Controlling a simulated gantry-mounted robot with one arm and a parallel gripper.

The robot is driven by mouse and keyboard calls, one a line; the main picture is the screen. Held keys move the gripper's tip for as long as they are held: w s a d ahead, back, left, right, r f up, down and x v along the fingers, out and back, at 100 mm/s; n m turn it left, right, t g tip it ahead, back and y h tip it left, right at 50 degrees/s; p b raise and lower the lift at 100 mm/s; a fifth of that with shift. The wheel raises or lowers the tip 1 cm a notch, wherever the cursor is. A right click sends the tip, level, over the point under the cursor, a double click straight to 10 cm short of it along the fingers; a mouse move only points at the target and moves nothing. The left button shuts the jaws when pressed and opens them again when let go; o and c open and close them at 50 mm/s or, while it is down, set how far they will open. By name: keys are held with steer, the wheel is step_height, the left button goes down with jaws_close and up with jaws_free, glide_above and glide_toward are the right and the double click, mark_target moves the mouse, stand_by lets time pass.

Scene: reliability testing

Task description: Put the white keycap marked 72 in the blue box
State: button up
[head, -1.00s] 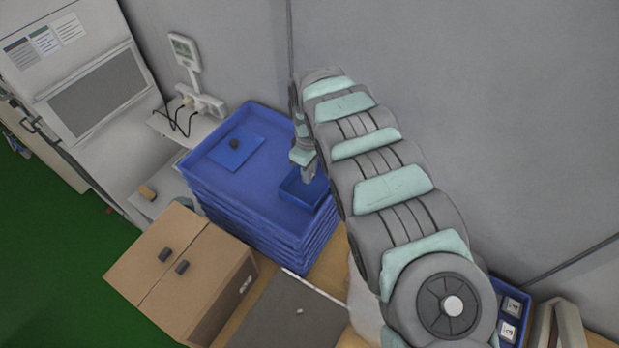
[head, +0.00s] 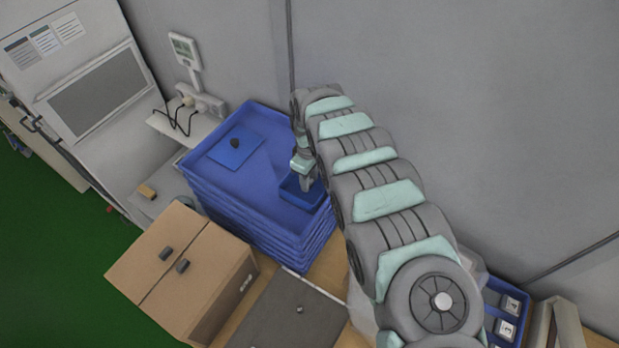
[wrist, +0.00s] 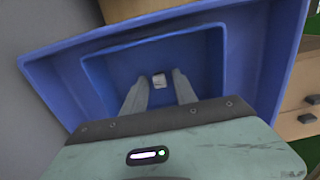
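The small blue box (head: 287,192) sits in the right corner of the top large blue tray and also shows in the wrist view (wrist: 105,82). A white keycap (wrist: 159,80) is inside the box area, between my two fingertips, with a gap on each side. Its marking is too small to read. My gripper (head: 306,187) points down into the box; in the wrist view (wrist: 160,80) its fingers are spread and touch nothing visible. The keycap is hidden in the head view.
The stacked large blue trays (head: 259,184) also hold a flat blue plate with a dark knob (head: 234,145). A cardboard box (head: 210,270) stands in front left. A blue tray (head: 522,296) with white keycaps (head: 506,330) is at lower right. A grey wall stands close behind.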

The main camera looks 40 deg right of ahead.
steer(key=shift+r, duration=6.2)
